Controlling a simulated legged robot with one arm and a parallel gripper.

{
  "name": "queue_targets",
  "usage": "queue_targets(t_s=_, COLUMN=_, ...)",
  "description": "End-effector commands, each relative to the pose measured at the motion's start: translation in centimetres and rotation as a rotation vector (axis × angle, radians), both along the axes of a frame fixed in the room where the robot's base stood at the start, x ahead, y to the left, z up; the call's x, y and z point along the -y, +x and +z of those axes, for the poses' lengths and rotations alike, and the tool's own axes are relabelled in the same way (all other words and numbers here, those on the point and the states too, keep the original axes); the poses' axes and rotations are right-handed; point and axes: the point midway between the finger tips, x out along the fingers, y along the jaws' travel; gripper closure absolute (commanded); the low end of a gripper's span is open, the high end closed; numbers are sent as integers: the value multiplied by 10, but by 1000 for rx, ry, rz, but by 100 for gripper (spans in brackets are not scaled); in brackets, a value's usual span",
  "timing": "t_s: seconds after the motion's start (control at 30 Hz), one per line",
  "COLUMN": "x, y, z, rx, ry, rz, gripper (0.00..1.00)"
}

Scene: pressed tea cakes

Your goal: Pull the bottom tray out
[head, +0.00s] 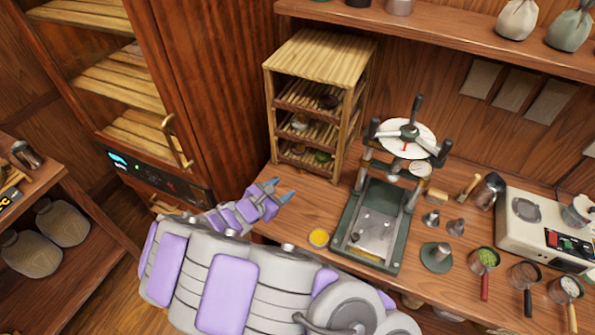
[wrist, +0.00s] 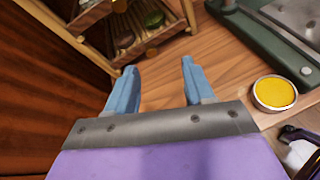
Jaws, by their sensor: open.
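A small wooden rack (head: 318,58) with slatted trays stands at the back left of the bench. Its bottom tray (head: 290,158) sits low in the rack and holds a green item (head: 322,157) and other small dark items. In the wrist view the lowest visible tray (wrist: 150,42) is at the top, beyond my fingertips, with a green item (wrist: 153,19) above it. My gripper (head: 281,190) is open and empty, over the bench's left edge in front of the rack. Its two blue fingers (wrist: 158,75) point toward the rack and stand apart from it.
A green press (head: 372,225) stands right of the rack. A yellow dish (head: 318,237) lies near the bench's front edge, also right of my fingers in the wrist view (wrist: 274,93). A tall cabinet (head: 215,80) is at left. Bench space before the rack is clear.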

Motion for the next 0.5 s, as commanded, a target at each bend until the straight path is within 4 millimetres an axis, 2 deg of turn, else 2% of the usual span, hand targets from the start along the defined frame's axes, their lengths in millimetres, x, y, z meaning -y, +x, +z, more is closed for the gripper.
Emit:
queue_targets(t_s=0.03, x=-13, y=-4, z=-9, rx=-18, ry=-20, rz=47, gripper=48)
queue_targets(t_s=0.17, x=-26, y=-8, z=-21, rx=-41, ry=-44, rz=110, gripper=48)
queue_targets(t_s=0.33, x=-17, y=0, z=-26, rx=-44, ry=-41, rz=121, gripper=48)
queue_targets(t_s=0.5, x=-7, y=23, z=-39, rx=-47, ry=-45, rz=117, gripper=48)
